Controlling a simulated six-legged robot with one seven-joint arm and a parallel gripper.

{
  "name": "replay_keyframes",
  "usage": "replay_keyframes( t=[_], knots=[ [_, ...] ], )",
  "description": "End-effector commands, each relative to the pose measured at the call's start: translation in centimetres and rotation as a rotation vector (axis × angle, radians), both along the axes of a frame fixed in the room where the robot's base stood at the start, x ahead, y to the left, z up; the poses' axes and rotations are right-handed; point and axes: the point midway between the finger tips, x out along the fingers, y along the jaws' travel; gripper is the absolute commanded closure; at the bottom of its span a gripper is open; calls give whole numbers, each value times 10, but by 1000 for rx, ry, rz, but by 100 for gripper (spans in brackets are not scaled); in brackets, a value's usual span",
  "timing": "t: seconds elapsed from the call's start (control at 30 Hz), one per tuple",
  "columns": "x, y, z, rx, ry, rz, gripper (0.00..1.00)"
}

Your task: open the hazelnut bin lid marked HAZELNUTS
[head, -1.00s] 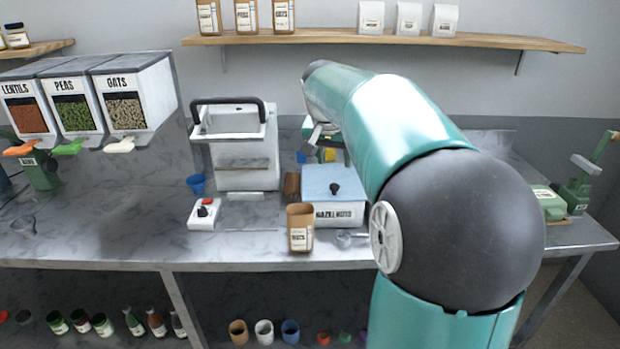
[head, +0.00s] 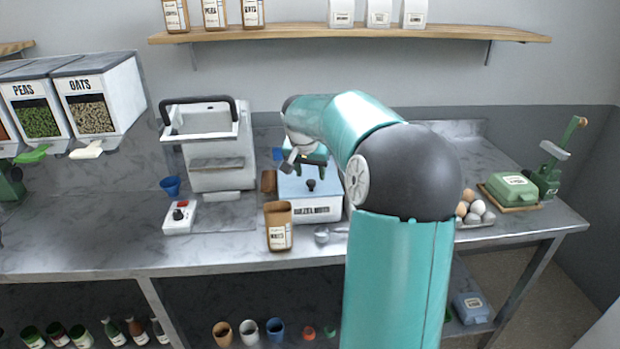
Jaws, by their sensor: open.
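The hazelnut bin (head: 315,213) is a white box with a dark-lettered front label, standing on the counter in the middle of the head view. Its blue-grey lid (head: 291,186) lies flat and shut on top, with a round black knob (head: 311,185). My gripper (head: 291,163) is open above the back left part of the lid, behind the knob. It looks apart from the knob. My arm hides the bin's right rear side, and the fingertips are small and partly covered.
A brown paper bag (head: 278,227) and a metal scoop (head: 322,236) stand before the bin. A white machine with a black handle (head: 213,160) is left, with a switch box (head: 179,217). Eggs (head: 474,206) and a green box (head: 511,188) are right. A shelf (head: 350,32) hangs above.

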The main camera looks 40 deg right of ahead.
Motion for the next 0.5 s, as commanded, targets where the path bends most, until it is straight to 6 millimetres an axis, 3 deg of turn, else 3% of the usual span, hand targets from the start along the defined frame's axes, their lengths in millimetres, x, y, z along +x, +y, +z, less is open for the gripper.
replay_keyframes(
  t=[0.2, 0.5],
  knots=[
    [9, -9, -28, 1, 0, 3, 52],
    [11, -10, -34, 0, 0, 4, 52]
  ],
)
